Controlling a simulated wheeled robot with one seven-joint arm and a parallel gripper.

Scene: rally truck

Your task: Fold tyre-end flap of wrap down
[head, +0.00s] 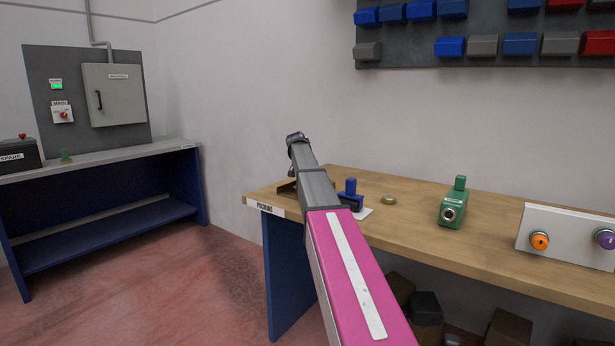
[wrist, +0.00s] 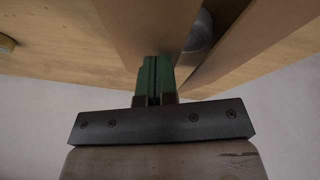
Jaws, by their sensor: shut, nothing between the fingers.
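The brown wrap (wrist: 222,48) lies on the wooden bench, with two flat brown panels in the wrist view, one left and one right. A grey rounded thing (wrist: 198,32) shows between them; I cannot tell whether it is the tyre. My gripper (wrist: 152,68) is shut and empty, its green fingers together at the near edge of the left brown panel (wrist: 135,22). I cannot tell whether they touch it. In the head view my arm hides the gripper and most of the wrap; only a dark brown edge (head: 286,187) shows at the bench's left end.
On the bench (head: 420,230) stand a blue-handled stamp (head: 350,194) on a white pad, a brass disc (head: 388,199), a green device (head: 453,205) and a white panel with knobs (head: 570,236). Dark blocks (head: 427,308) lie below. Open floor (head: 180,285) is at left.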

